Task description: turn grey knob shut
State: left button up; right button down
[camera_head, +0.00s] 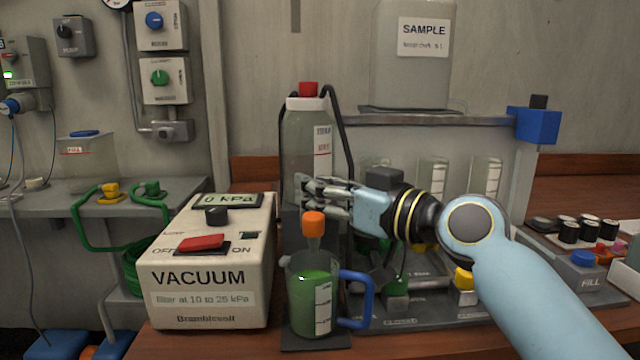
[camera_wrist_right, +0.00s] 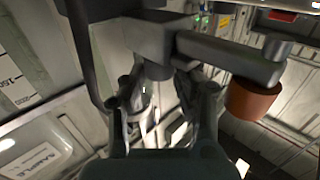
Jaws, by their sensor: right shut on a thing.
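My right gripper (camera_head: 312,192) reaches in from the right in the head view, its fingers pointing left in front of the clear bottle (camera_head: 308,140) with the red cap. The wrist view shows my right gripper (camera_wrist_right: 158,98) closed around a short dark grey piece, the grey knob (camera_wrist_right: 157,71), under a grey block. In the head view the fingers hide the knob, and its turn angle cannot be told. A grey pipe (camera_wrist_right: 230,58) runs from the block to an orange stopper (camera_wrist_right: 254,100). The stopper (camera_head: 313,224) stands above the green-filled jug (camera_head: 302,310). My left gripper is not in view.
The vacuum box (camera_head: 207,314) stands left of the jug; its display reads 0 kPa. The jug's blue handle (camera_head: 357,300) lies below my right wrist. A grey shelf (camera_head: 440,121) carries the sample tank (camera_head: 400,75). Black vials (camera_head: 568,232) stand at the right.

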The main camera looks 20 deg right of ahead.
jog(key=c, duration=1)
grip_release()
